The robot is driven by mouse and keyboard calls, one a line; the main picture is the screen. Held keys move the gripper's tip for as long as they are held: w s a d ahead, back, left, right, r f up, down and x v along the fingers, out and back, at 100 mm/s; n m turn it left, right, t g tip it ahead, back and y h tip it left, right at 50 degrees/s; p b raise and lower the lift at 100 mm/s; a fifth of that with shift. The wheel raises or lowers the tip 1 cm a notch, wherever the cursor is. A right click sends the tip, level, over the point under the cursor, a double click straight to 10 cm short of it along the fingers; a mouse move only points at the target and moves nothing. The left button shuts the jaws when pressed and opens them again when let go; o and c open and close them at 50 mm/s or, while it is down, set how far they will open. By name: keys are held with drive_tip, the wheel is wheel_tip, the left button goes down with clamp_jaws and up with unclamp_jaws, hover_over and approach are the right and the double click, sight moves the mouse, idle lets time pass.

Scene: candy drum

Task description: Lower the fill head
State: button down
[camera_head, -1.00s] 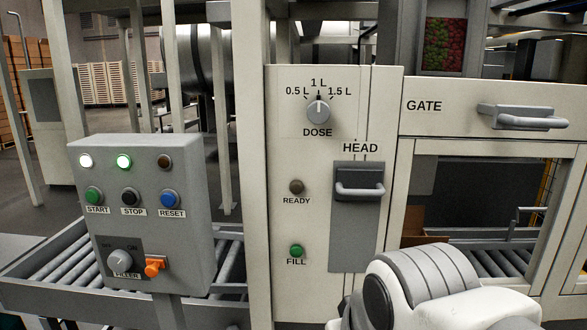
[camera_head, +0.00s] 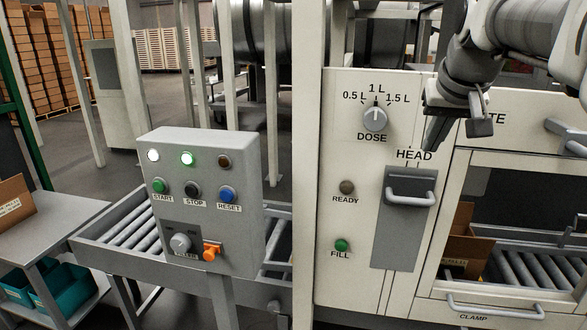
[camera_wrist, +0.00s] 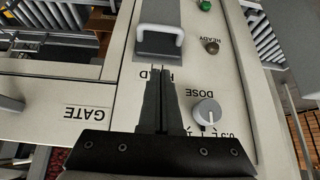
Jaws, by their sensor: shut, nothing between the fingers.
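The fill head handle (camera_head: 411,196) is a light grey bar near the top of a dark grey slot plate (camera_head: 398,245) under the HEAD label. My gripper (camera_head: 432,148) is shut and empty, above and to the right of the handle in the head view, apart from it. In the wrist view my closed fingertips (camera_wrist: 160,72) point toward the handle (camera_wrist: 158,40), with a small gap between. The fingers cover part of the HEAD label. The dose knob (camera_wrist: 207,112) is beside the fingers in the wrist view.
The READY lamp (camera_head: 347,187) is unlit and the green FILL button (camera_head: 341,245) is below it. A control box (camera_head: 205,195) stands left over a roller conveyor. The gate handle (camera_head: 568,138) and clamp handle (camera_head: 495,308) stick out at right.

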drive_tip(key=d, duration=0.3)
drive_tip(key=shift+s+r, duration=0.2)
drive_tip(key=shift+s, duration=0.1)
drive_tip(key=shift+a, duration=0.1)
drive_tip(key=x, duration=0.9)
drive_tip(key=shift+f, duration=0.25)
wheel_tip(320, 180, down, 2)
drive_tip(key=shift+f, duration=0.2)
drive_tip(key=shift+s+f, duration=0.15)
drive_tip(key=shift+f, duration=0.75)
wheel_tip(320, 180, down, 21)
drive_tip(key=b, duration=1.5)
drive_tip(key=shift+s, duration=0.1)
